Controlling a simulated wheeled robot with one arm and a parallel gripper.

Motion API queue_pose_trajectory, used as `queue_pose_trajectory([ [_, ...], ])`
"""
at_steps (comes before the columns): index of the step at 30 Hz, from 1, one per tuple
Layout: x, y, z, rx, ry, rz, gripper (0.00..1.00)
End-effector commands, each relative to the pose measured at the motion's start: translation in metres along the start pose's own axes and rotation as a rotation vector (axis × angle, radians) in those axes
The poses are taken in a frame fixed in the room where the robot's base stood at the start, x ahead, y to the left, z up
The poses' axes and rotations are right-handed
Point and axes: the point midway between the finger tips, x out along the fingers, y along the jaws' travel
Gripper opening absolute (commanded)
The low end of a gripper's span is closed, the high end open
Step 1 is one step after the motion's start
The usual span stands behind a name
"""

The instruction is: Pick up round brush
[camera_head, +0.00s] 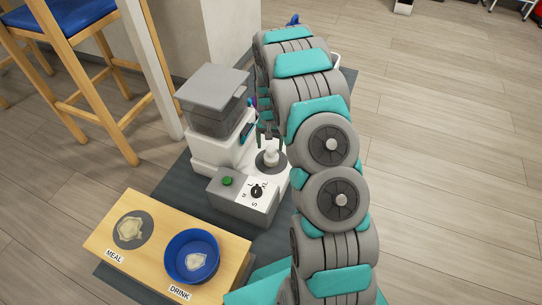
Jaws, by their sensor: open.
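My gripper (269,144) is small in the head view, beside the white and grey machine (210,155). Its jaws are open and point down, just above or around a pale knob-like piece on a grey disc (270,163). I cannot tell whether they touch it. I cannot make out the round brush for certain. A small blue and dark item (246,133) and a small purple item (252,103) show between the machine and my arm. Either is too small to name, and my arm hides much of that area.
A wooden feeding stand (115,225) with a blue bowl (192,280) stands at the front left. A grey box with a green button (228,181) and a dial is close to my gripper. A stool (65,65) stands at the back left. The right floor is largely clear.

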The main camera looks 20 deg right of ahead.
Motion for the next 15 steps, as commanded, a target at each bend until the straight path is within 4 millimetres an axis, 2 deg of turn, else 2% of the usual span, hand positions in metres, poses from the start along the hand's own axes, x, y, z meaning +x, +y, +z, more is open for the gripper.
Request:
queue_pose_trajectory([
  [7, 0.037, 0.005, 0.000, 0.000, -0.005, 0.001, 0.85],
  [10, 0.043, 0.005, 0.000, 0.000, -0.004, 0.001, 0.85],
  [15, 0.042, 0.005, -0.001, 0.000, -0.002, 0.000, 0.85],
])
